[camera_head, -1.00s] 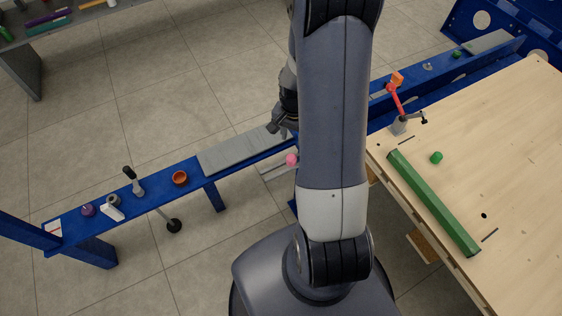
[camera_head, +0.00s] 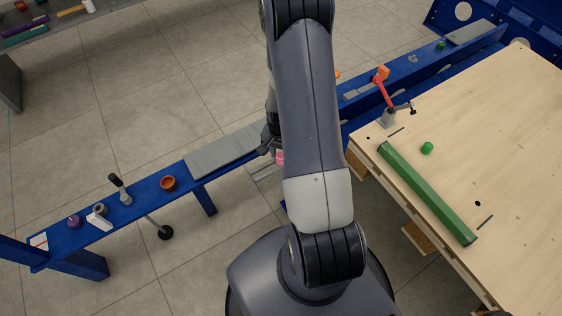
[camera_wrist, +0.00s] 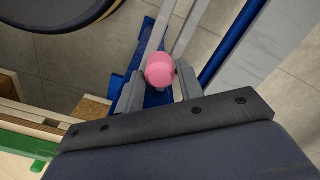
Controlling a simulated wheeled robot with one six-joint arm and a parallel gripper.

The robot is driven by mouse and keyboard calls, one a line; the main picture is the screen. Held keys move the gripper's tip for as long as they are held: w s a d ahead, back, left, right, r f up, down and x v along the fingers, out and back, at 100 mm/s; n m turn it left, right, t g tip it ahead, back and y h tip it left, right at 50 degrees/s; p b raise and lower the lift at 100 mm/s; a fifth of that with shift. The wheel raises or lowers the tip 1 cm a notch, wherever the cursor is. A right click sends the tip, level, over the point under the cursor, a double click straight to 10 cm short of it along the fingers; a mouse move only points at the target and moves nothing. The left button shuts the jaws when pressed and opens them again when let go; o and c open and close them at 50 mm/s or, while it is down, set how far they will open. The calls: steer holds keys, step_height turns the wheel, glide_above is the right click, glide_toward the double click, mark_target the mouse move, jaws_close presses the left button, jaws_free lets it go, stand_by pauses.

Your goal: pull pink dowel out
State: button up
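The pink dowel (camera_head: 280,157) shows in the head view as a small pink piece beside my arm, by the blue lift cart's rail. In the wrist view its round pink head (camera_wrist: 159,68) sits between the two grey fingers of my gripper (camera_wrist: 158,85). The fingers stand apart on either side of it, with a small gap visible at the left. The lower part of the dowel is hidden under its head. In the head view my gripper (camera_head: 268,146) is dark and partly hidden behind my arm, right at the pink piece.
A blue rail (camera_head: 150,192) carries an orange ring (camera_head: 168,183), a black-handled clamp (camera_head: 121,190) and a purple knob (camera_head: 74,221). Open floor lies at the left.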

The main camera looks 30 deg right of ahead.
mark_target(281, 155)
steer(key=shift+c, duration=0.2)
jaws_close()
stand_by(0.3)
step_height(281, 155, up, 18)
steer(key=p, duration=0.3)
steer(key=shift+p, duration=0.35)
stand_by(0.6)
